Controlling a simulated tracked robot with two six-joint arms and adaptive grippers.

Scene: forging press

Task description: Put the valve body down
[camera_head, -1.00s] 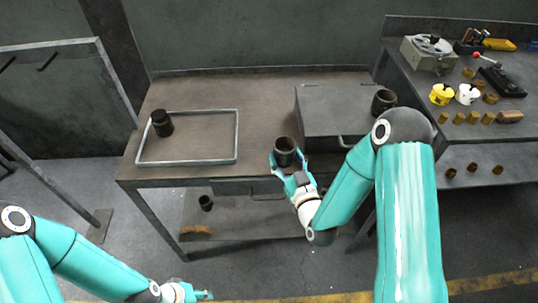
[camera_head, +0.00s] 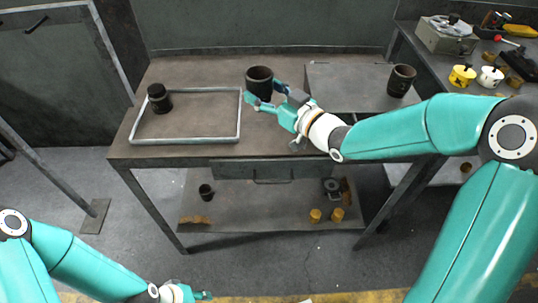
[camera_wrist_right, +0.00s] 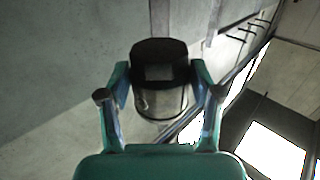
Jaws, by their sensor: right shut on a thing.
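The valve body is a dark open-topped cylinder (camera_head: 259,80) over the workbench, just right of the metal frame tray. My right gripper (camera_head: 263,97) is shut on it from the right side. In the right wrist view the dark cylinder (camera_wrist_right: 160,85) sits between the two fingers. It is upright; I cannot tell whether its base touches the bench. The rectangular metal frame tray (camera_head: 190,141) lies on the bench with a similar dark cylinder (camera_head: 158,100) in its left part. My left gripper (camera_head: 203,295) is low at the bottom left, away from the bench; its jaw opening is unclear.
The lower shelf (camera_head: 262,208) holds a dark cup and brass parts. A side bench at right carries yellow and white pots. The tray's middle is bare.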

